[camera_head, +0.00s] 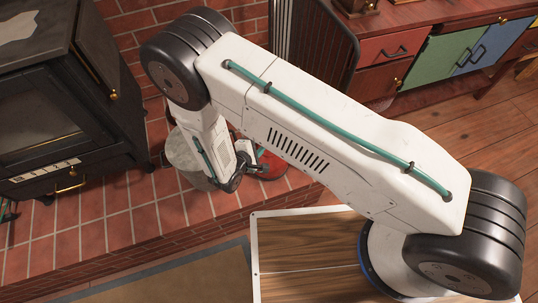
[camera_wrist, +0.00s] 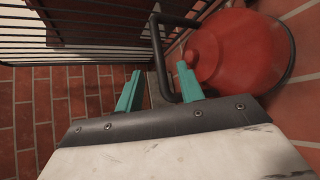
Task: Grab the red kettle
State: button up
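The red kettle (camera_wrist: 238,48) fills the upper right of the wrist view, with its dark handle (camera_wrist: 158,55) on its left side. It also shows in the head view, as a small red patch (camera_head: 272,165) on the brick hearth, mostly hidden by my arm. My gripper (camera_wrist: 158,82) has its two teal fingers spread apart. The upright part of the handle appears between the fingers in the wrist view, with a gap on both sides. I cannot tell how deep it lies between them. The fingers are not clear in the head view.
A black stove (camera_head: 60,100) stands at the left. A grey container (camera_head: 188,155) is beside my wrist on the hearth. A black barred screen (camera_head: 312,45) stands behind the kettle; its bars (camera_wrist: 80,45) are close in the wrist view. A drawer cabinet (camera_head: 440,60) is at the upper right.

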jog(key=x, duration=0.5)
jog(key=shift+d, duration=0.2)
grip_shut()
dwell(1.1)
